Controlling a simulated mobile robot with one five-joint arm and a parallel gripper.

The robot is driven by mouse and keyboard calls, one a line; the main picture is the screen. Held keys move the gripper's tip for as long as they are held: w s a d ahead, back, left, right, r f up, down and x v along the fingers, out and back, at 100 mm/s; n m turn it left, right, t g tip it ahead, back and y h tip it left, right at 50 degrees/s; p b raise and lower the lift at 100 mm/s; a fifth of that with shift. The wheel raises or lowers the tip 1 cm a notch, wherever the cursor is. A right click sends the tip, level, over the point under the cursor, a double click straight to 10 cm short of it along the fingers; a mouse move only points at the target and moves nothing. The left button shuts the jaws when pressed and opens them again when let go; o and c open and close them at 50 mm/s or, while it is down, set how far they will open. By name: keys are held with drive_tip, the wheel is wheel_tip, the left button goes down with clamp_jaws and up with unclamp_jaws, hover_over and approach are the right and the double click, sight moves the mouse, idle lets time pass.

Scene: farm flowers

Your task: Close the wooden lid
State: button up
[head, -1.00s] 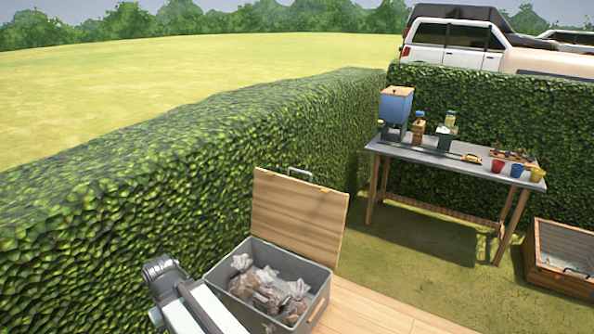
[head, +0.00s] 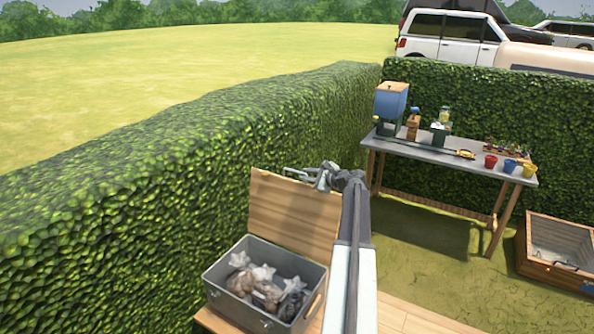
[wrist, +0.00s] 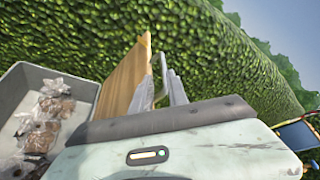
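The wooden lid (head: 285,212) stands open, tilted up at the back of a grey box (head: 228,297). My gripper (head: 322,177) is at the lid's top right, close to the handle. In the wrist view the lid (wrist: 130,72) is seen nearly edge-on, just left of my gripper's fingers (wrist: 160,85). The fingers slant towards each other; I cannot tell if they are shut or touch the handle. My arm hides the lid's right edge in the head view.
Several clear bags (head: 265,282) lie in the box. A tall hedge (head: 150,200) runs close behind the lid. A table (head: 430,150) with cups and a blue-and-wood container (head: 391,102) stands to the right. A wooden crate (head: 530,250) sits at far right on grass.

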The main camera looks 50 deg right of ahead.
sight(296, 172)
drive_tip(key=shift+s+d+r, duration=0.1)
drive_tip(key=shift+s+d, duration=0.1)
drive_tip(key=shift+d, duration=0.25)
drive_tip(key=b+x, duration=0.2)
drive_tip(key=x, duration=0.6)
clamp_jaws()
drive_tip(key=shift+a+r, duration=0.1)
idle(0.9)
